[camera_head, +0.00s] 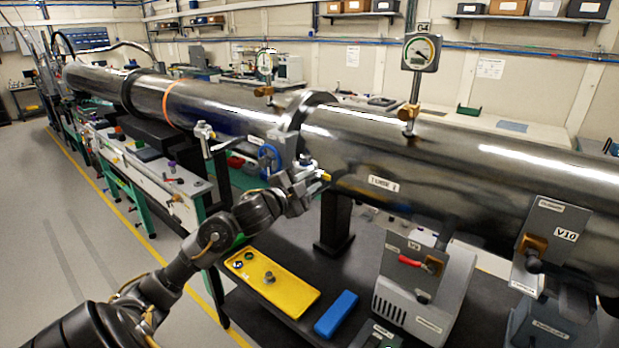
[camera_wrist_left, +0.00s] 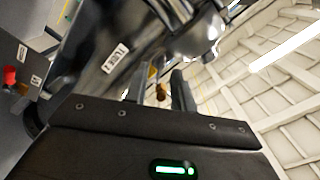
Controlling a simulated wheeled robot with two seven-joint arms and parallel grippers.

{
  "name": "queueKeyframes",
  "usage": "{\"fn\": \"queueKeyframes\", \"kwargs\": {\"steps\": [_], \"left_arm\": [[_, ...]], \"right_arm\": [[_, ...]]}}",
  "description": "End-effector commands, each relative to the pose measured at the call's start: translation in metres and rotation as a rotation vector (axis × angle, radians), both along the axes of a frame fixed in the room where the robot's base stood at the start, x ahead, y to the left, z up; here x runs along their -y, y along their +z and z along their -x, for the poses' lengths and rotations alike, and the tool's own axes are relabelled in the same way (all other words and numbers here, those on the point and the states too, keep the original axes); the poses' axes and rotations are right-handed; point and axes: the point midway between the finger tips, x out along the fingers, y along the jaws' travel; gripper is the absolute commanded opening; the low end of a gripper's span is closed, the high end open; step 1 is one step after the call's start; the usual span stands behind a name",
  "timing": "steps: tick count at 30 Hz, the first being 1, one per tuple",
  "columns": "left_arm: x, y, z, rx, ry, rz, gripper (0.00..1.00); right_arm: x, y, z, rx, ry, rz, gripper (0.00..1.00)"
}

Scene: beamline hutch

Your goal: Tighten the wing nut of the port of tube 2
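Tube 2 (camera_head: 470,165) is the large steel tube on the right, with a "TUBE 2" label (camera_head: 384,183); a label also shows on the steel tube in the left wrist view (camera_wrist_left: 114,58). My left gripper (camera_head: 318,178) is by the near left end of this tube, below its flange. In the left wrist view my left gripper's two fingers (camera_wrist_left: 162,92) stand apart, with a small brass-coloured part (camera_wrist_left: 160,91) between them. I cannot make out wings on that part, nor firm contact with it. My right gripper is not in view.
A dial gauge (camera_head: 421,53) stands on top of the tube. Below are a yellow tray (camera_head: 290,296), a blue box (camera_head: 336,314) and a grey pump-like unit (camera_head: 425,290) on a dark bench. A valve plate marked V10 (camera_head: 545,230) hangs at the right. Floor on the left is clear.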

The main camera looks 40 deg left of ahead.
Motion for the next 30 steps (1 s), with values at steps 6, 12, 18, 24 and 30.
{"fn": "queueKeyframes", "kwargs": {"steps": [6,12,18,24,30], "left_arm": [[0.0004,-0.0003,-0.0036,0.001,-0.001,-0.001,0.25],[0.0001,-0.0003,-0.0033,0.000,0.000,-0.001,0.15],[-0.0001,-0.0003,-0.0031,0.000,0.000,-0.001,0.00],[-0.0014,-0.0005,-0.0031,0.000,0.001,-0.005,0.00],[-0.0007,-0.0022,-0.0030,-0.001,0.001,-0.056,0.00]], "right_arm": [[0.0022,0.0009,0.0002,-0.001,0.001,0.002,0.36],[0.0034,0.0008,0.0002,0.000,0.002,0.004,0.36],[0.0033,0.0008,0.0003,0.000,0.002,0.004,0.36],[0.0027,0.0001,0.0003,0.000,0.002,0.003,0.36],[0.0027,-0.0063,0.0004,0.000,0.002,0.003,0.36]]}}
